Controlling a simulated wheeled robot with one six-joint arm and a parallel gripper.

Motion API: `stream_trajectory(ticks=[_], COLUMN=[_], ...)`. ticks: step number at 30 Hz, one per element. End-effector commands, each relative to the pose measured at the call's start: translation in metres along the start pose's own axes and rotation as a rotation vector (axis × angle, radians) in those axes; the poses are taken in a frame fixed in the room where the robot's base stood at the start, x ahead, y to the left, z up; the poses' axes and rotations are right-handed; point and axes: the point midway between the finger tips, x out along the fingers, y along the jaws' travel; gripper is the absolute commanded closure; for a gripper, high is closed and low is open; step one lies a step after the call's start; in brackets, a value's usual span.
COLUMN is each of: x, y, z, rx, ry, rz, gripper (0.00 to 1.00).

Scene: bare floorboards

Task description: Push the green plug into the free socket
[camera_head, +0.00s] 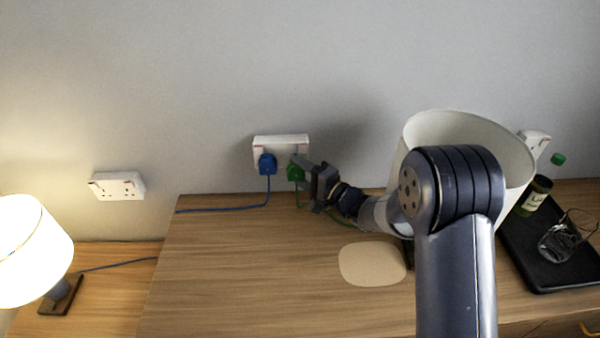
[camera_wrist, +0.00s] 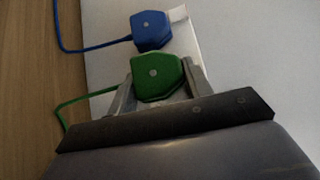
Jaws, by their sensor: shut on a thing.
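The green plug (camera_head: 295,172) is at the right half of the white double wall socket (camera_head: 281,141) above the wooden top. My gripper (camera_head: 299,163) reaches it from the right. In the wrist view, the two fingers of my gripper (camera_wrist: 157,87) are shut on the sides of the green plug (camera_wrist: 155,76). A blue plug (camera_head: 267,164) sits in the left half of the same socket; it also shows in the wrist view (camera_wrist: 151,31). The green plug is against or very near the socket face; I cannot tell how deep its pins are.
A white lampshade (camera_head: 520,160) stands right, partly behind my arm. A black tray (camera_head: 541,262) holds a bottle (camera_head: 537,195) and a glass (camera_head: 560,241). A beige mat (camera_head: 371,264) lies in front. Another socket (camera_head: 117,186) and a lit lamp (camera_head: 32,250) are left.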

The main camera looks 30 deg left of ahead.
Motion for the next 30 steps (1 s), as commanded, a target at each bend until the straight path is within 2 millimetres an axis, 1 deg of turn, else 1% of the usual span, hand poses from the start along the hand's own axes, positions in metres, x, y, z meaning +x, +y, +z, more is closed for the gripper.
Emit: stream_trajectory(ticks=[27,28,30], x=[0.016,0.017,0.016], y=[0.0,0.0,0.0], z=[-0.017,-0.017,-0.017], rx=[0.0,0.001,0.0], ry=[0.0,0.0,0.001], rz=[0.001,0.001,0.0], gripper=[0.8,0.52,0.46])
